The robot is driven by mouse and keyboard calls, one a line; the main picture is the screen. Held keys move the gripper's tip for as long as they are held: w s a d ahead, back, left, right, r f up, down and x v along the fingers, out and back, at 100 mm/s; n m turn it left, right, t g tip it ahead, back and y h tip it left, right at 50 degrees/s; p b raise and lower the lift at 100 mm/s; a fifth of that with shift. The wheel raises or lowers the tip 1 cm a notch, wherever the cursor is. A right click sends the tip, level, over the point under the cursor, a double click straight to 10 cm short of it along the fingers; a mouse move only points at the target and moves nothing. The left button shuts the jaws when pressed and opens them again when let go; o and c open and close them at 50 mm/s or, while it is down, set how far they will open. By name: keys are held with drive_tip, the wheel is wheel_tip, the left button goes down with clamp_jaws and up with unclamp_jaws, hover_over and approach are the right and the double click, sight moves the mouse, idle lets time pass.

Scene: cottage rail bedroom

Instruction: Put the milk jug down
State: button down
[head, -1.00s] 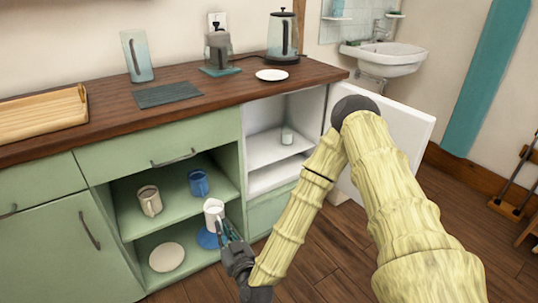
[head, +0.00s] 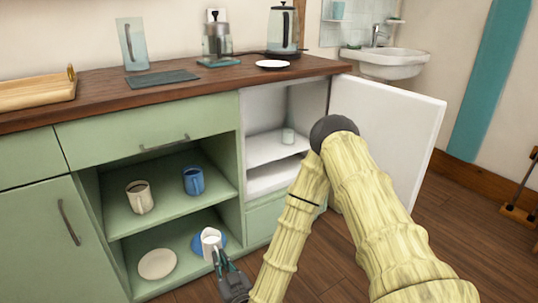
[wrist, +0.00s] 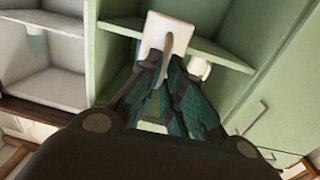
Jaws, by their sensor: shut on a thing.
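The milk jug (head: 210,241) is small and white and looks upright in the head view, in front of or over the blue plate (head: 196,244) on the lower shelf (head: 178,232) of the green cabinet. My gripper (head: 219,259) is shut on the jug from the near side. In the wrist view the white jug (wrist: 158,36) shows at the fingertips, with its handle between the fingers of my gripper (wrist: 166,62). I cannot tell whether the jug touches the plate or shelf.
A cream plate (head: 157,264) lies left on the lower shelf. A cream mug (head: 139,197) and a blue mug (head: 194,181) stand on the shelf above. The white fridge door (head: 388,145) stands open at right; a glass (head: 288,136) is inside.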

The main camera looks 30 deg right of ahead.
drive_tip(key=shift+s+a+f, duration=0.1)
drive_tip(key=shift+a+f, duration=0.1)
drive_tip(key=shift+d+r, duration=0.1)
